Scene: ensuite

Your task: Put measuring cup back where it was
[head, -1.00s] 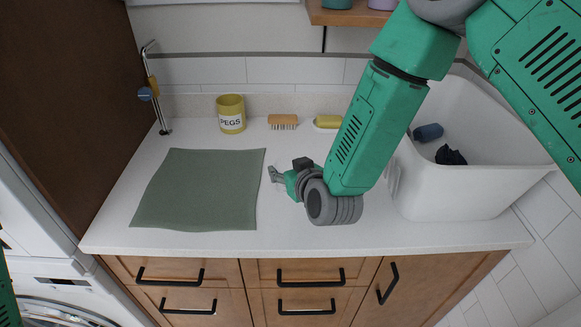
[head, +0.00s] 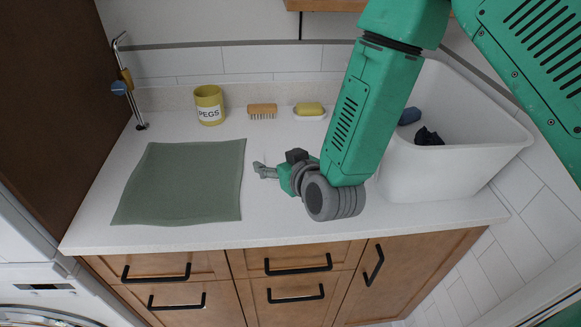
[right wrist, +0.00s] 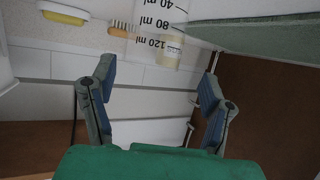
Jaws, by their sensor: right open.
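A clear measuring cup with black ml marks (right wrist: 158,28) shows at the top of the right wrist view, which is upside down. It lies beyond my open right fingers, apart from them, with its upper part cut off by the frame. I cannot make the cup out in the head view. My right gripper (head: 264,171) is low over the white counter, right of the green mat (head: 185,185). Its two fingers (right wrist: 153,95) are spread and empty in the wrist view. My left gripper is out of view.
Along the back stand a yellow PEGS pot (head: 209,103), a wooden brush (head: 262,110) and a yellow soap on a dish (head: 310,109). A metal stand (head: 130,85) is at back left. The front counter strip is clear.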

